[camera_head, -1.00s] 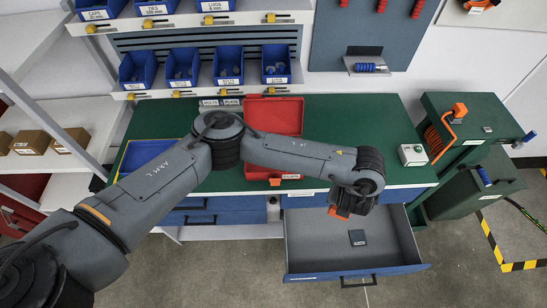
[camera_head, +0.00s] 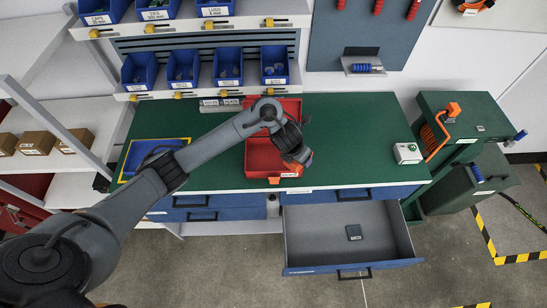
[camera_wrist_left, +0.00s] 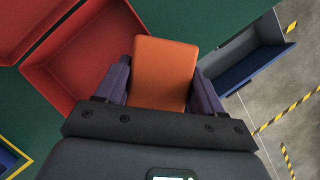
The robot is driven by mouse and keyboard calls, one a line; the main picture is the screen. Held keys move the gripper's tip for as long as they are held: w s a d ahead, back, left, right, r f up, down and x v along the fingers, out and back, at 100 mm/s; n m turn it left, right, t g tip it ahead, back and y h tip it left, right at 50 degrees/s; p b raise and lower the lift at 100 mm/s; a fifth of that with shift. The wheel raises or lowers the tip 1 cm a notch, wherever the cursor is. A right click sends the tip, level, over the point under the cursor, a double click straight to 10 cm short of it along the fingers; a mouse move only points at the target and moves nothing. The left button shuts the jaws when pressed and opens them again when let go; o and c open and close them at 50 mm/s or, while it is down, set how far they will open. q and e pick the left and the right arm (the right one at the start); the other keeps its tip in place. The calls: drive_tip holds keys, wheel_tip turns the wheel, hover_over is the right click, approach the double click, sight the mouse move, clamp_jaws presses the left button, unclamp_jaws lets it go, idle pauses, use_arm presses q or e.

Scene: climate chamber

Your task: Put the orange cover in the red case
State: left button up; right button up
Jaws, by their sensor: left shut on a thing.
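The orange cover (camera_wrist_left: 163,72) is a flat, rounded block held between the fingers of my left gripper (camera_wrist_left: 160,88) in the left wrist view. In the head view my left gripper (camera_head: 301,160) is over the right edge of the red case, with a bit of orange showing at its tip. The red case (camera_head: 262,157) stands open on the green bench, its lid raised at the back. It also shows in the left wrist view (camera_wrist_left: 85,60), to the left of the cover, and its visible inside is empty. My right gripper is not in view.
The green bench top (camera_head: 355,130) is clear right of the case, up to a small white box (camera_head: 407,153). A blue tray (camera_head: 150,152) lies at the left. An open drawer (camera_head: 390,235) below holds a small dark item (camera_head: 354,232). Bin shelves stand behind.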

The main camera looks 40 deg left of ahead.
use_arm(q)
drive_tip(key=b, duration=0.1)
hover_over(276, 159)
drive_tip(key=s, duration=0.1)
drive_tip(key=f, duration=0.6)
drive_tip(key=shift+s+a, duration=0.1)
drive_tip(key=shift+s, duration=0.1)
drive_tip(key=shift+f+b, duration=0.3)
drive_tip(key=shift+f, duration=1.8)
drive_tip(key=o, duration=0.6)
drive_tip(key=shift+f, duration=0.1)
drive_tip(key=o, duration=0.4)
drive_tip(key=shift+o, duration=0.2)
